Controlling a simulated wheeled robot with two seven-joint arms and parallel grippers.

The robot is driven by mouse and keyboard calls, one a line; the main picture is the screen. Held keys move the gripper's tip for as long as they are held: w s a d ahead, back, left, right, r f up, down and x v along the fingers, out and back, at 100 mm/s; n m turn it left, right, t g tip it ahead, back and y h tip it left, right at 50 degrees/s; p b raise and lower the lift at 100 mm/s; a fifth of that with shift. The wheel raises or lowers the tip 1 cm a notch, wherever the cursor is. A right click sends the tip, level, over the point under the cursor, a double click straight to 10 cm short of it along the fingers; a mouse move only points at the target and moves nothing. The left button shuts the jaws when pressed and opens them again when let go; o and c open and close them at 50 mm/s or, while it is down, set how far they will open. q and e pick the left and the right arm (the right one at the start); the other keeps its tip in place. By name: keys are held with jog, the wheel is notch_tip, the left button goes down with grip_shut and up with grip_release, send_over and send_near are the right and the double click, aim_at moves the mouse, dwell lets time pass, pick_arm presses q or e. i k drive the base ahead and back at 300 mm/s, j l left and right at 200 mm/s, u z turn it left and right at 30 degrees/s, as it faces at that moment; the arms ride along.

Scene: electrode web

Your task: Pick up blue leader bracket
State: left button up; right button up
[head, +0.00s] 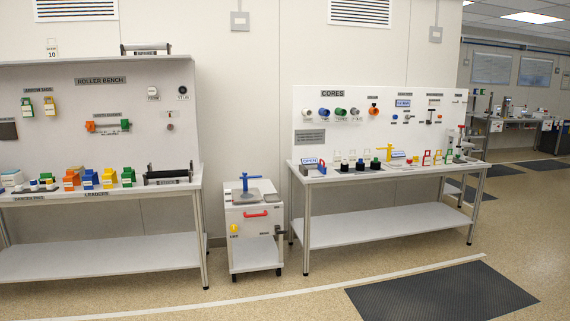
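A blue block-like bracket (89,179) stands in the row above the "LEADERS" label (96,195) on the left bench, under the "ROLLER BENCH" sign (101,80). It is small in the head view, and its exact shape is hard to make out. An orange bracket (70,182) stands to its left. A yellow-orange bracket (108,178) and a green bracket (127,177) stand to its right. Neither of my grippers shows in the head view.
A dark roller unit (168,174) sits at the left bench's right end. A white cart (253,236) with a blue-handled device stands between the benches. The cores bench (390,171) is at right. A dark mat (440,295) lies on open floor in front.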

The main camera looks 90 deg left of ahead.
aim_at(90, 178)
jog(key=u, duration=4)
